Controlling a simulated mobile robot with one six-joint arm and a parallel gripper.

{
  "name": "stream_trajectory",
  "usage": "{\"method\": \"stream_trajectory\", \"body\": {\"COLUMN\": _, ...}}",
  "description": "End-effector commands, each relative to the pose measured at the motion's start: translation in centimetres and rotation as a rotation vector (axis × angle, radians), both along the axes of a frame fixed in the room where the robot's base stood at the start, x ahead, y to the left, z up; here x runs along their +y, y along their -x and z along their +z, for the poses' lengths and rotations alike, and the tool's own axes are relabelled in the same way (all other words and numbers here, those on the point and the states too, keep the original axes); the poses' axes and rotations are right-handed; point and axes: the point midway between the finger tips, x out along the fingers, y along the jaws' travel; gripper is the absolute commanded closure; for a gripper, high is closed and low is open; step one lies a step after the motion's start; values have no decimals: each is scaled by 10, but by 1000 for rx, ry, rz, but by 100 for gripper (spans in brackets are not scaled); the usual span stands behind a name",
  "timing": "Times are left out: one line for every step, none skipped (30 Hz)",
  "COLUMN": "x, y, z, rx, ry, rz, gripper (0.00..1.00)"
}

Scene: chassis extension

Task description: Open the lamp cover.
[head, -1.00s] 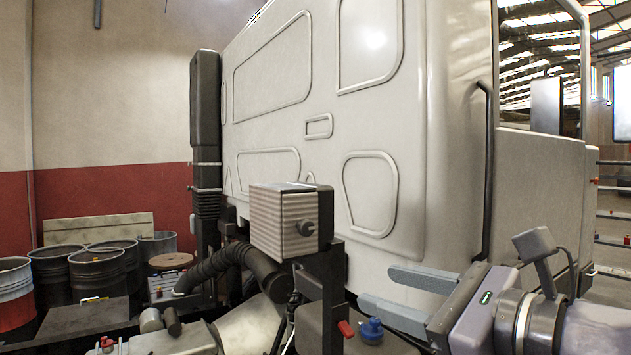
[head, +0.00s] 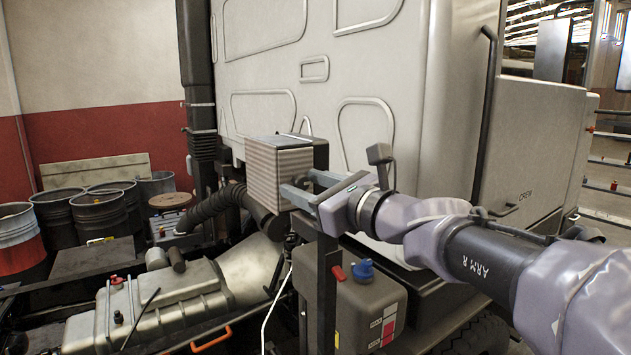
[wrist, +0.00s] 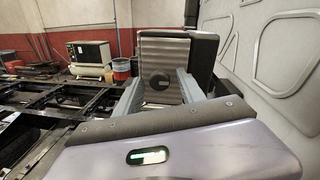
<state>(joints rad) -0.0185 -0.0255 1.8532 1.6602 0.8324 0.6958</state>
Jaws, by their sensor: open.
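The lamp cover seems to be the ribbed box (head: 275,172) on a dark post behind the truck cab. It is shut as far as I can see. My gripper (head: 298,184) is at the box's right side.
The cab wall (head: 390,75) stands close behind the box. A tank with a blue cap (head: 362,270) is below my arm. A thick black hose (head: 215,208) runs left of the post. Several drums (head: 100,220) stand at the far left.

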Motion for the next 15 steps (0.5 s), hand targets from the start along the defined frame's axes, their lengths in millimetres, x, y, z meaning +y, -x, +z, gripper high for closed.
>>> {"method": "stream_trajectory", "body": {"x": 0, "y": -1, "z": 0, "rx": 0, "ry": 0, "rz": 0, "gripper": 53}}
{"method": "stream_trajectory", "body": {"x": 0, "y": -1, "z": 0, "rx": 0, "ry": 0, "rz": 0, "gripper": 53}}
{"method": "stream_trajectory", "body": {"x": 0, "y": -1, "z": 0, "rx": -1, "ry": 1, "rz": 0, "gripper": 53}}
{"method": "stream_trajectory", "body": {"x": 0, "y": 0, "z": 0, "rx": -1, "ry": 1, "rz": 0, "gripper": 53}}
{"method": "stream_trajectory", "body": {"x": 0, "y": 0, "z": 0, "rx": -1, "ry": 1, "rz": 0, "gripper": 53}}
{"method": "stream_trajectory", "body": {"x": 0, "y": 0, "z": 0, "rx": -1, "ry": 1, "rz": 0, "gripper": 53}}
{"method": "stream_trajectory", "body": {"x": 0, "y": 0, "z": 0, "rx": -1, "ry": 1, "rz": 0, "gripper": 57}}
{"method": "stream_trajectory", "body": {"x": 0, "y": 0, "z": 0, "rx": -1, "ry": 1, "rz": 0, "gripper": 63}}
{"method": "stream_trajectory", "body": {"x": 0, "y": 0, "z": 0, "rx": -1, "ry": 1, "rz": 0, "gripper": 71}}
{"method": "stream_trajectory", "body": {"x": 0, "y": 0, "z": 0, "rx": -1, "ry": 1, "rz": 0, "gripper": 77}}
{"method": "stream_trajectory", "body": {"x": 0, "y": 0, "z": 0, "rx": -1, "ry": 1, "rz": 0, "gripper": 83}}
{"method": "stream_trajectory", "body": {"x": 0, "y": 0, "z": 0, "rx": -1, "ry": 1, "rz": 0, "gripper": 91}}
{"method": "stream_trajectory", "body": {"x": 0, "y": 0, "z": 0, "rx": -1, "ry": 1, "rz": 0, "gripper": 97}}
{"method": "stream_trajectory", "body": {"x": 0, "y": 0, "z": 0, "rx": -1, "ry": 1, "rz": 0, "gripper": 100}}
{"method": "stream_trajectory", "body": {"x": 0, "y": 0, "z": 0, "rx": -1, "ry": 1, "rz": 0, "gripper": 100}}
